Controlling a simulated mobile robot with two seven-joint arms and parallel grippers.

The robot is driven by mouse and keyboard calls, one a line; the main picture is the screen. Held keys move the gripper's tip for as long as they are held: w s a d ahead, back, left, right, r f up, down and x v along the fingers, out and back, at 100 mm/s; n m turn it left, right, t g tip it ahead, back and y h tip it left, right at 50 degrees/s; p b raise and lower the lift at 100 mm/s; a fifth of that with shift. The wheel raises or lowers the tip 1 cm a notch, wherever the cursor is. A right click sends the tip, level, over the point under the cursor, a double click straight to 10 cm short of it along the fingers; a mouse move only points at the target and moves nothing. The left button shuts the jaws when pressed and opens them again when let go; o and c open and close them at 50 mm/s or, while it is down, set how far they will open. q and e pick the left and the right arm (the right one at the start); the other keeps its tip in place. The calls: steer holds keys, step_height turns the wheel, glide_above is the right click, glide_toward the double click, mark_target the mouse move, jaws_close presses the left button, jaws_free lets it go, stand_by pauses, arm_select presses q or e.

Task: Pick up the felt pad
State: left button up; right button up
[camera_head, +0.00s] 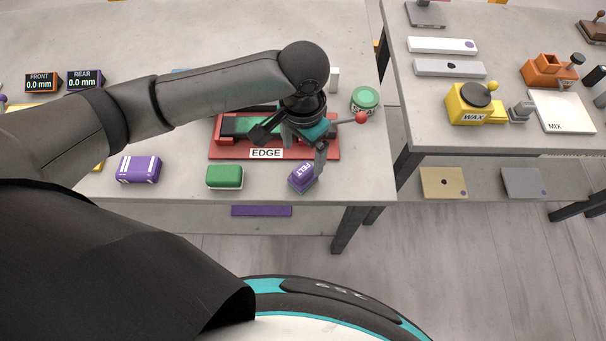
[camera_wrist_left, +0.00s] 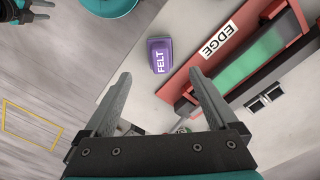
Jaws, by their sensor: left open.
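The felt pad (camera_head: 303,177) is a small purple block with a white FELT label. It sits near the front edge of the stone-topped table in the head view, right of a green block. My left gripper (camera_head: 292,149) is above the red EDGE fixture, with one finger reaching down close to the pad. In the left wrist view the pad (camera_wrist_left: 160,55) lies ahead of the open fingers (camera_wrist_left: 160,95), and nothing is between them. The pad looks apart from both fingers there. My right gripper is not clearly identifiable; a dark gripper-like part (camera_wrist_left: 25,10) shows at the wrist view's top left corner.
The red EDGE fixture (camera_head: 218,153) holds a green piece behind the pad. A green block (camera_head: 224,176) and a purple striped block (camera_head: 138,169) stand to the left. A green round tin (camera_head: 364,99) stands at the back right. A gap separates the second table (camera_head: 440,110).

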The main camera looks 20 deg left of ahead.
mark_target(303, 169)
arm_select(q)
step_height(303, 169, down, 10)
steer(key=shift+w+f+b, duration=0.1)
steer(key=shift+f+b, duration=0.1)
steer(key=shift+b, duration=0.7)
steer(key=shift+c, duration=0.4)
jaws_close()
steer(key=shift+r, duration=0.15)
step_height(303, 169, up, 20)
steer(key=p, duration=0.4)
